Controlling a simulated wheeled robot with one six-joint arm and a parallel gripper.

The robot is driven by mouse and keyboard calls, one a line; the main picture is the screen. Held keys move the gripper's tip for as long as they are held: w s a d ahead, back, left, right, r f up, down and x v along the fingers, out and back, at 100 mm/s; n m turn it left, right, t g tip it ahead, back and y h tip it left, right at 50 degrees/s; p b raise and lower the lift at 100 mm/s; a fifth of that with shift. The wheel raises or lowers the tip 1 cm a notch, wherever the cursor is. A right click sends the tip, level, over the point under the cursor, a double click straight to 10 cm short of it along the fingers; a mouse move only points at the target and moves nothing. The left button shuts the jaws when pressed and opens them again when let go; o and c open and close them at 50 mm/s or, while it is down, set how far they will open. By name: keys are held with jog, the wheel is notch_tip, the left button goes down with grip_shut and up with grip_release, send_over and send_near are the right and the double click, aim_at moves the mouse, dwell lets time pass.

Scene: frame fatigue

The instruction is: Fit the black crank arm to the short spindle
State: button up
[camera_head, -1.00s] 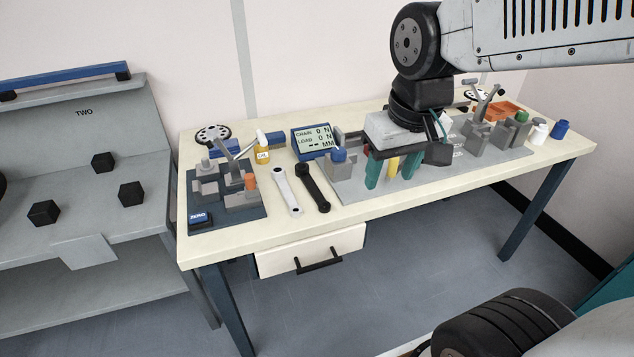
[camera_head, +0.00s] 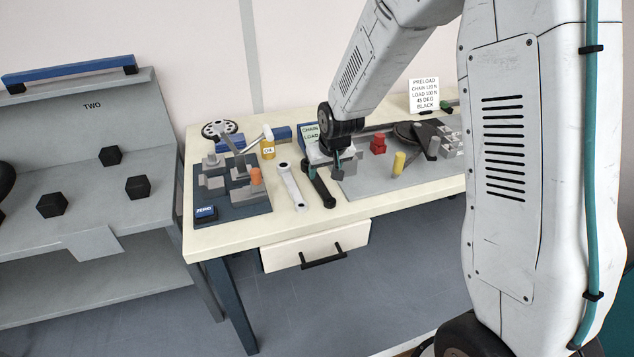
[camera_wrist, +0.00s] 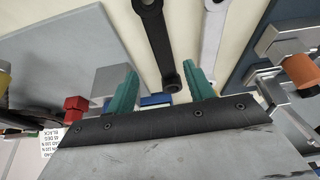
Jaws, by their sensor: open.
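The black crank arm (camera_head: 325,193) lies on the cream bench to the right of a silver crank arm (camera_head: 291,186). My gripper (camera_head: 323,172) is open above its far end, with nothing held. In the wrist view the black crank arm (camera_wrist: 157,38) runs between the two teal fingers (camera_wrist: 161,82), with bench showing on both sides. Its far part is partly hidden by my gripper in the head view. I cannot tell which part is the short spindle; grey blocks stand on the dark blue fixture (camera_head: 262,206) at the left and on the grey plate (camera_head: 352,190) at the right.
An oil bottle (camera_head: 268,143), a display box (camera_head: 309,130) and a blue ZERO button (camera_head: 205,213) stand nearby. A red part (camera_head: 378,143) and a yellow peg (camera_head: 398,162) are on the grey plate. A drawer (camera_head: 315,247) hangs below. My arm hides the bench's right end.

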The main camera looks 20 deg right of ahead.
aim_at(320, 184)
jog(key=x, duration=0.5)
jog(key=shift+s+a+f, duration=0.2)
jog(key=shift+f, duration=0.25)
grip_shut()
